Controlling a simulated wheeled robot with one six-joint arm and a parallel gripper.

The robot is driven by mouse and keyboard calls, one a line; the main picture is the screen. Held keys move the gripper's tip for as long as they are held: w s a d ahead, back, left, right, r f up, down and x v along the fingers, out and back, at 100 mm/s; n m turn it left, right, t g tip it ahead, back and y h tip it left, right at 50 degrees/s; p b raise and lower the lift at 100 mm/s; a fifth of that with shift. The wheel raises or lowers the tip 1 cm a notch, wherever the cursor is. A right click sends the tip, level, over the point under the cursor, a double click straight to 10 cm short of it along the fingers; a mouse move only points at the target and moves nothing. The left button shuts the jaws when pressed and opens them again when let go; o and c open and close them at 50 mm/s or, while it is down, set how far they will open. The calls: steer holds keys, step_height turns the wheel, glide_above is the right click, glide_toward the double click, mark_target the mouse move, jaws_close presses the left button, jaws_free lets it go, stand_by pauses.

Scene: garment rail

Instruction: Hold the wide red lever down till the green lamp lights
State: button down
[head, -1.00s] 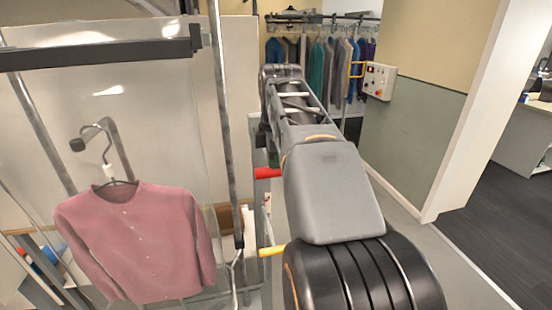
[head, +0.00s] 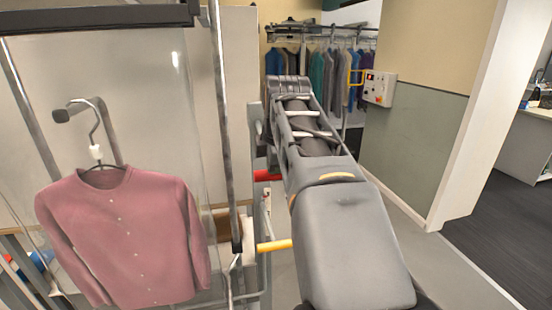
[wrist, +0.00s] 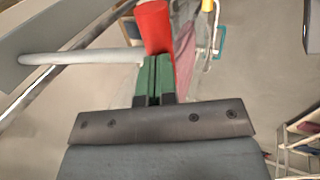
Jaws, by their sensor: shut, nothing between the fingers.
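In the wrist view the red lever (wrist: 154,26) is at the top, just beyond my fingertips. My gripper (wrist: 154,60) has green fingers pressed together, with nothing between them. Its tips overlap the lever's lower end in the picture; I cannot tell whether they touch it. My arm hides the gripper in the head view. I cannot make out a lit green lamp.
A yellow lever (head: 273,246) sticks out below the red one. A pink cardigan (head: 125,235) hangs at the left. A control box (head: 379,88) is on the right wall, and a rail of clothes (head: 325,75) is behind. Floor is clear at right.

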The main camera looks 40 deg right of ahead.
step_height(320, 180, down, 7)
steer(key=w+t+b, duration=0.1)
steer(key=b, duration=0.5)
steer(key=shift+d+f+h, duration=0.2)
steer(key=shift+h, duration=0.1)
steer(key=shift+f+b, duration=0.1)
steer(key=shift+b, duration=0.2)
stand_by(0.5)
stand_by(0.3)
steer(key=p+v, duration=0.3)
steer(key=v, duration=1.2)
steer(key=shift+s+t, duration=0.3)
steer(key=shift+s, duration=0.15)
steer(key=a+f+m+y, duration=0.1)
steer(key=a+f+m, duration=0.3)
steer(key=f, duration=0.7)
steer(key=a+f+m+g+y, duration=0.1)
steer(key=a+f+m, duration=0.3)
steer(key=f, duration=0.7)
steer(key=a+f+m+g, duration=0.1)
steer(key=a+f+m, duration=0.3)
steer(key=f, duration=0.7)
steer(key=shift+w+a+m+y, duration=0.2)
steer(key=shift+a+m+y, duration=0.2)
steer(key=shift+a, duration=0.7)
